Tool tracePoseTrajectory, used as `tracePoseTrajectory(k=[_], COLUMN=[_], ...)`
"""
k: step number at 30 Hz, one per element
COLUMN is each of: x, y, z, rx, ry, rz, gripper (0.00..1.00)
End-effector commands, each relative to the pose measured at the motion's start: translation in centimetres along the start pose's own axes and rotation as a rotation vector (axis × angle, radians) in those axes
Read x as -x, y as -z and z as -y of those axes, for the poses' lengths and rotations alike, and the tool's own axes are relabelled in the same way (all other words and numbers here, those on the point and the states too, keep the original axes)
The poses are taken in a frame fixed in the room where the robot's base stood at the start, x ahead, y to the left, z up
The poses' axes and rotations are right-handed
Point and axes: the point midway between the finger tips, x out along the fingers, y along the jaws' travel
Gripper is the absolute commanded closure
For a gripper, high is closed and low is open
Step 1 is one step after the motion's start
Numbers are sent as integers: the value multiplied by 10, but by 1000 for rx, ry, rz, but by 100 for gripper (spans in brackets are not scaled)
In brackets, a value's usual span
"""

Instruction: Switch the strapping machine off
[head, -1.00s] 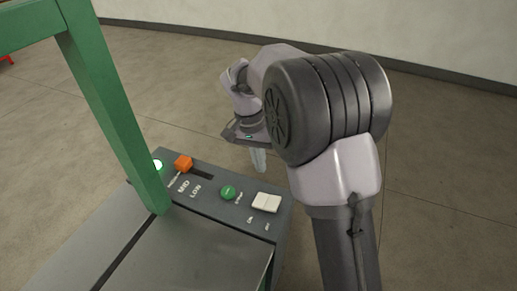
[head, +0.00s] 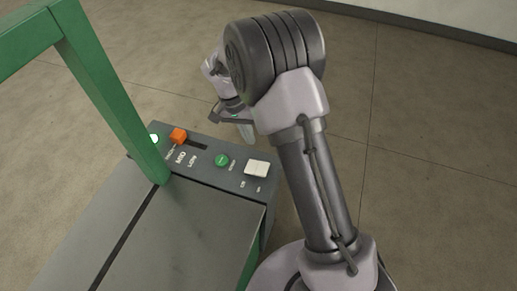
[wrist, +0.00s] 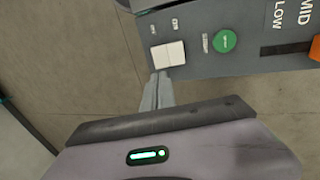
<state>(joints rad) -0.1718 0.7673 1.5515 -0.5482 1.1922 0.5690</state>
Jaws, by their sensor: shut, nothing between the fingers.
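The strapping machine (head: 190,240) has a grey top and a green arch (head: 110,100). Its control panel carries a white rocker switch (head: 257,168) with small labels beside it, a round green button (head: 222,160) and an orange slider knob (head: 178,135). A lamp (head: 154,139) glows white-green. In the wrist view, the white switch (wrist: 168,54) lies just beyond the fingertips of my gripper (wrist: 160,78). The fingers are together and empty; contact with the switch cannot be told. In the head view, my gripper (head: 247,135) is beside the panel's far edge, partly behind my arm.
The concrete floor (head: 430,150) is open to the right of and behind the machine. A pale wall (head: 470,15) stands at the back. The green arch rises at the left of the panel.

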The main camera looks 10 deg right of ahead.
Motion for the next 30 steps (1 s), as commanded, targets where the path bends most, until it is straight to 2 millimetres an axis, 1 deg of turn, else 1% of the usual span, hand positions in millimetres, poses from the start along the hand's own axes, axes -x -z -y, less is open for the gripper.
tracePoseTrajectory(k=[9,11,14,24,27,30], x=[-5,-9,-23,-98,-117,-131], y=[0,0,-1,-1,-1,-1], z=[1,1,1,0,1,0], rx=[0,0,1,0,1,-1], ry=[-2,-3,-4,-4,-3,-2], rz=[0,1,2,3,2,2], gripper=[100,100,100,100,100,100])
